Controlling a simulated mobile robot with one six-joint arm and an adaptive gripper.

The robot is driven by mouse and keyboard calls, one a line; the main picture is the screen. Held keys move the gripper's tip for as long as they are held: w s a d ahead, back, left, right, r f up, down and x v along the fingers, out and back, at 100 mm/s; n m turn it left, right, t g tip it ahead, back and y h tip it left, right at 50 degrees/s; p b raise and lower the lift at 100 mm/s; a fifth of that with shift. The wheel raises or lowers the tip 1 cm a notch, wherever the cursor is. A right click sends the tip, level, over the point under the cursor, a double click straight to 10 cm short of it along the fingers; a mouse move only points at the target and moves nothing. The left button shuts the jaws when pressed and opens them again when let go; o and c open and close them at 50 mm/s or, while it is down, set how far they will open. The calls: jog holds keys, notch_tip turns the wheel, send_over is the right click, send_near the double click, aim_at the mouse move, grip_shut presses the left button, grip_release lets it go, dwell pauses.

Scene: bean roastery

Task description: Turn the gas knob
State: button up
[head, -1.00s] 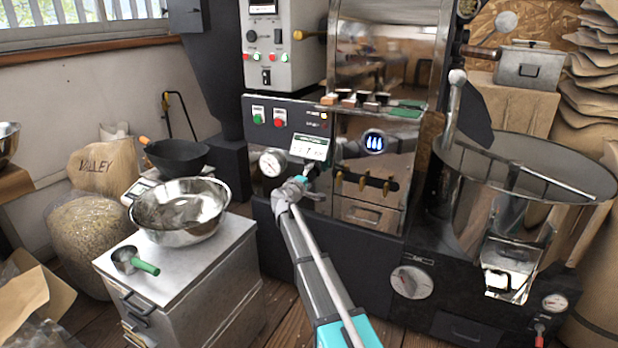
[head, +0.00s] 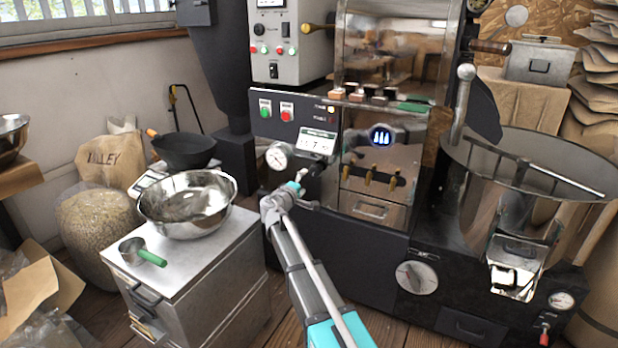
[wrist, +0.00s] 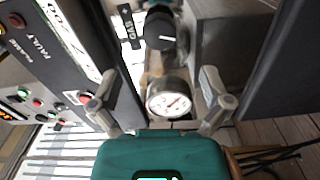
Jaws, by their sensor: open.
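The gas knob (wrist: 160,29) is black with a white pointer line, beside a dark "GAS" tag (wrist: 129,27) at the top middle of the wrist view. A round white pressure gauge (wrist: 170,103) sits below it there and also shows in the head view (head: 278,157), at the lower left of the roaster's panel. My gripper (wrist: 158,74) is open and empty, its grey fingers spread either side of the gauge in the picture. The knob appears beyond the fingertips, with nothing gripped. In the head view my gripper (head: 292,192) is just in front of the panel; the knob is hard to make out there.
A steel bowl (head: 187,205) and a green-handled scoop (head: 142,252) rest on a metal cabinet (head: 190,262) at left. The round cooling tray (head: 545,165) is at right. A display (head: 317,141) is just above my gripper. Some floor shows below the roaster.

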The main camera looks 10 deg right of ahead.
jog(key=shift+v, duration=1.4)
jog(key=s+d+f+m+g+y+p, duration=0.1)
jog(key=s+d+f+m+g+p, duration=0.35)
jog(key=s, duration=0.45)
jog(key=s+d+f+m+g+y+p, duration=0.1)
jog(key=s+d+f+m+g+y, duration=0.15)
jog(key=s+d+g, duration=0.4)
jog(key=s+a+m+g+y+p, duration=0.1)
jog(key=s+a+g+y+p, duration=0.2)
jog(key=s, duration=0.7)
jog(key=s+a+m+g+y+p, duration=0.15)
jog(key=s+y, duration=0.25)
jog(key=s, duration=0.6)
notch_tip(320, 180, up, 36)
jog(key=p, duration=3.7)
jog(key=shift+s+t, duration=0.15)
jog(key=shift+t, duration=0.3)
